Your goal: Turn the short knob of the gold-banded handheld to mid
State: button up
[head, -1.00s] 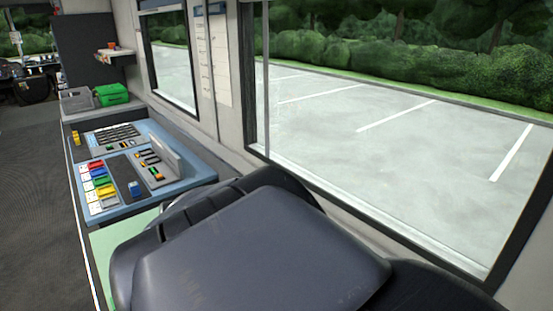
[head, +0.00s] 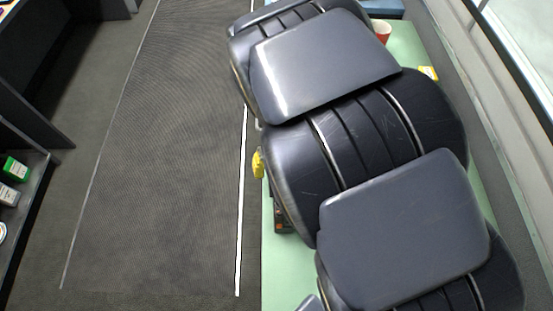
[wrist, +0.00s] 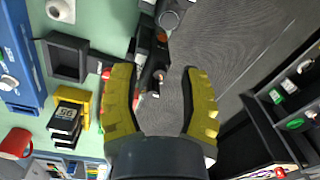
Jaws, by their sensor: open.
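My gripper (wrist: 158,72) is open in the wrist view, its yellow fingers spread wide with nothing held. Dark handheld-like devices (wrist: 146,45) stand at the edge of the green counter, just beyond and beside the left finger. A small knob-like part with an orange mark (wrist: 158,76) shows between the fingertips. I cannot make out a gold band or which knob is short, and the left finger hides part of the devices. In the head view my arm covers most of the counter; one yellow finger (head: 258,163) peeks out, and a dark device (head: 281,217) shows partly beneath the arm.
The green counter (wrist: 100,30) holds a black open box (wrist: 66,58), a yellow frame with black packs (wrist: 68,118), a white roll (wrist: 61,10), a red mug (wrist: 16,142) and a blue unit (wrist: 18,60). Grey floor (head: 170,150) lies clear beside it; a shelf (head: 25,200) stands opposite.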

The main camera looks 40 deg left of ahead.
jog(key=shift+f, duration=0.25)
grip_shut()
jog(key=shift+m, duration=0.3)
jog(key=shift+m, duration=2.7)
grip_release()
